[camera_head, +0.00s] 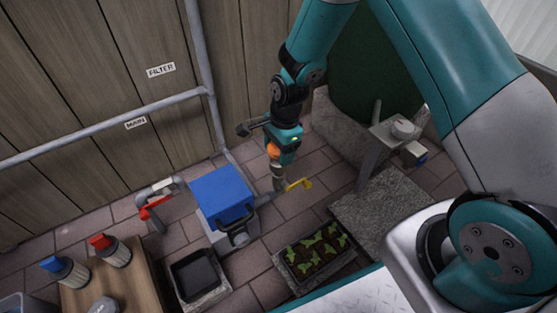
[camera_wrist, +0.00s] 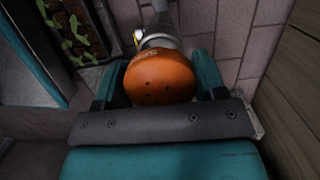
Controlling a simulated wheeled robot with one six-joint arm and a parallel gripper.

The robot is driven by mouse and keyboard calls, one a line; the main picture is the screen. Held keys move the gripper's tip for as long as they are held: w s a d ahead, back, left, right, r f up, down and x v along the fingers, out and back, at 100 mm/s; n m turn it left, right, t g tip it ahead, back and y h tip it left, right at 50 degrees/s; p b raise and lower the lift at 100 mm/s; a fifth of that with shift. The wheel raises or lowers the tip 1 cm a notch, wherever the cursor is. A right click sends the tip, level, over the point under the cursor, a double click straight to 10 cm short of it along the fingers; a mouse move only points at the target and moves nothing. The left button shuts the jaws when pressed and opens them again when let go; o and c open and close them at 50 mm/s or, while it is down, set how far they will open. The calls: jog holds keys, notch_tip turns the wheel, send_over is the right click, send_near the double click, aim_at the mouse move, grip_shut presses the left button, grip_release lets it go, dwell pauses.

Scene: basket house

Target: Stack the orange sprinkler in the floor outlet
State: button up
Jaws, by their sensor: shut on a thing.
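The orange sprinkler (camera_wrist: 160,78) is round with small dark holes and sits between the two teal fingers of my gripper (camera_wrist: 160,85) in the wrist view. In the head view the orange sprinkler (camera_head: 273,149) shows at my gripper (camera_head: 277,160), which points down and is shut on it. A grey pipe piece (camera_wrist: 158,25) lies beyond the sprinkler in the wrist view. In the head view a grey upright fitting (camera_head: 278,180) with a yellow handle (camera_head: 299,184) is just below my gripper. I cannot tell whether the sprinkler touches it, and the floor outlet's opening is hidden.
A blue box-shaped unit (camera_head: 221,195) stands left of the fitting. A seedling tray (camera_head: 289,272) and a black tray (camera_head: 195,274) are in front. A wooden table (camera_head: 137,285) holds two filters. A stone block with a tap (camera_head: 385,135) stands to the right. Wall pipes run behind.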

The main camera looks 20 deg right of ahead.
jog(key=shift+f+b, duration=0.35)
jog(key=shift+f, duration=0.95)
jog(key=shift+f, duration=0.3)
jog(key=o, duration=0.9)
